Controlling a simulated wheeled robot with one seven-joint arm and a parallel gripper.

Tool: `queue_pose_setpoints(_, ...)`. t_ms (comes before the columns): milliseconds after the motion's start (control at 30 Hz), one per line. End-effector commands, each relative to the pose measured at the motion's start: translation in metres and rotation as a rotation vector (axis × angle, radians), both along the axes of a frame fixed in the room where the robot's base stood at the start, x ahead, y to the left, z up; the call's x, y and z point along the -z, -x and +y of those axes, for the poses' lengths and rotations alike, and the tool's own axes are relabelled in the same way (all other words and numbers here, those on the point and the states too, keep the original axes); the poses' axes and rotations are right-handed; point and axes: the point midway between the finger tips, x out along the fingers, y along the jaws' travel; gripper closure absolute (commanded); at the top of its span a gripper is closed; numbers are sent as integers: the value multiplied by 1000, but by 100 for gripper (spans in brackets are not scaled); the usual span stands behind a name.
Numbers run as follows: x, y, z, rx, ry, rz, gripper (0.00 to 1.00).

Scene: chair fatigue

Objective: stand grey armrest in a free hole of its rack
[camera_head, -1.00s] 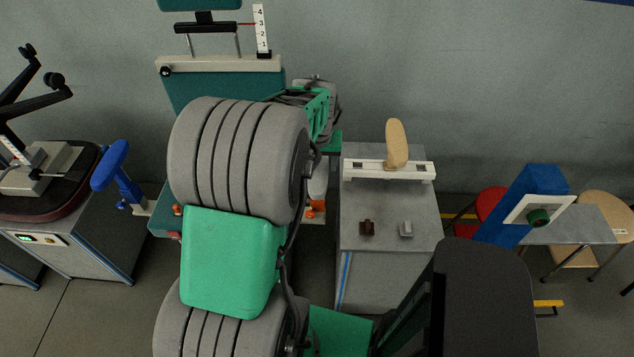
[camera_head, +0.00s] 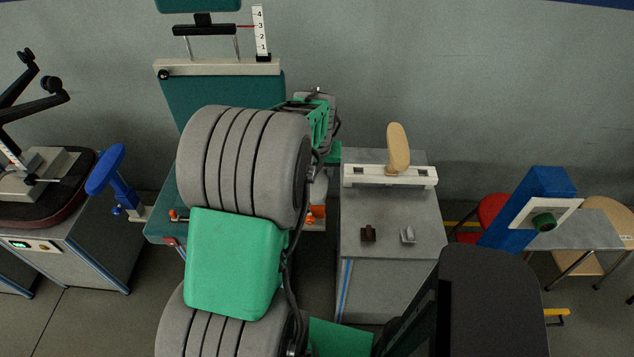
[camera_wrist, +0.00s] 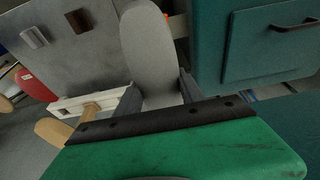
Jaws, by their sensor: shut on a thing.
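The grey armrest (camera_wrist: 150,45) is a long rounded pad in the wrist view. My gripper (camera_wrist: 158,94) is shut on its lower end, with one dark finger on each side. The white rack (camera_head: 422,178) is a bar on the grey cabinet, right of my arm. A beige armrest (camera_head: 398,150) stands upright in its middle, with dark openings on either side. The rack (camera_wrist: 70,104) also shows at the lower left of the wrist view, left of my gripper and apart from the grey armrest.
A brown block (camera_head: 368,234) and a grey block (camera_head: 408,236) sit on the grey cabinet (camera_head: 390,212) in front of the rack. A teal test machine (camera_head: 225,92) stands behind my arm. A blue post (camera_head: 535,205) stands to the right. The cabinet top between blocks and rack is clear.

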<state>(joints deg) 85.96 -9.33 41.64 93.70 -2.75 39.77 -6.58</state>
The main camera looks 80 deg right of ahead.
Motion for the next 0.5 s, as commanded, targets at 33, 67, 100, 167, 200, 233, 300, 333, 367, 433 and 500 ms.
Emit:
queue_pose_setpoints(33, 0, 0, 0, 0, 0, 0, 73)
queue_pose_setpoints(67, 0, 0, 0, 0, 0, 0, 76)
queue_pose_setpoints(100, 0, 0, 0, 0, 0, 0, 79)
queue_pose_setpoints(167, 0, 0, 0, 0, 0, 0, 84)
queue_pose_setpoints(200, 0, 0, 0, -1, 0, 0, 87)
queue_pose_setpoints(233, 0, 0, 0, -1, 0, 0, 90)
queue_pose_setpoints(300, -1, 0, 0, -1, 2, 0, 90)
queue_pose_setpoints(333, -1, 0, 0, -1, 2, 0, 90)
queue_pose_setpoints(367, -2, 0, 0, -1, 2, 0, 90)
queue_pose_setpoints(433, -4, 0, 0, -1, 2, 0, 90)
queue_pose_setpoints(500, -7, 0, -1, -1, 2, 0, 90)
